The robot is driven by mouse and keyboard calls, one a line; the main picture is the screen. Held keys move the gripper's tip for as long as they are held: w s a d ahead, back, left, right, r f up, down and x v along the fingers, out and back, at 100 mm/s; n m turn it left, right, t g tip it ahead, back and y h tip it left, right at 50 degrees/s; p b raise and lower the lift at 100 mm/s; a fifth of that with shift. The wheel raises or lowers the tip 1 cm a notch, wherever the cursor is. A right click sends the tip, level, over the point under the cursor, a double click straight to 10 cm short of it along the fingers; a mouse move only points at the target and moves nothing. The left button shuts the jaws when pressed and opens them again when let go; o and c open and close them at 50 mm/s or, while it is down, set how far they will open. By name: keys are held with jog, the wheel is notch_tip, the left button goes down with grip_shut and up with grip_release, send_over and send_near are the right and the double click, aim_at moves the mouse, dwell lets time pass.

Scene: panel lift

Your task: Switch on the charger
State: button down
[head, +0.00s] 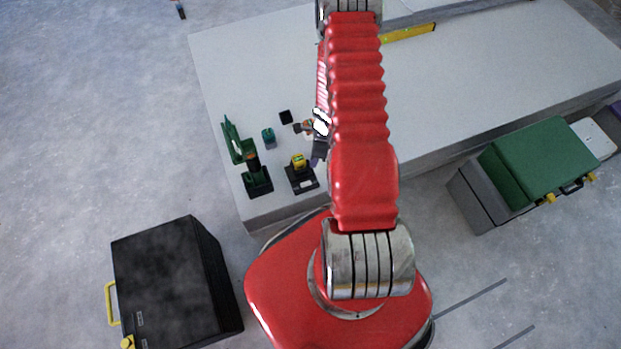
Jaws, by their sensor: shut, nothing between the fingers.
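What looks like the charger (303,184) is a small black unit near the front left of the grey work surface. A yellow-topped block (298,161) sits on it. Its switch is too small to make out. My gripper (300,127) is shut and empty, above the surface and beyond the charger in the picture, apart from it. My red arm hides the surface to the right of the gripper.
A green block (268,138) and a black block (285,117) are near the gripper. A yellow level (408,33) lies farther back. Black (165,277) and green (537,158) cases flank the front.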

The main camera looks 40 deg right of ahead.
aim_at(306, 184)
jog(key=m, duration=1.2)
jog(key=shift+d, duration=0.3)
jog(key=shift+f, duration=0.15)
jog(key=shift+w+a+f, duration=0.1)
jog(key=shift+a+f, duration=0.25)
jog(key=shift+f, duration=1.9)
jog(key=shift+w+a+f, duration=0.1)
jog(key=shift+a+f, duration=0.3)
jog(key=shift+f, duration=1.9)
jog(key=shift+a+f, duration=0.35)
jog(key=shift+f, duration=1.9)
jog(key=shift+f, duration=0.15)
jog(key=shift+a, duration=0.1)
jog(key=shift+w+a+r, duration=0.2)
jog(key=shift+a+r, duration=0.2)
jog(key=shift+a, duration=0.15)
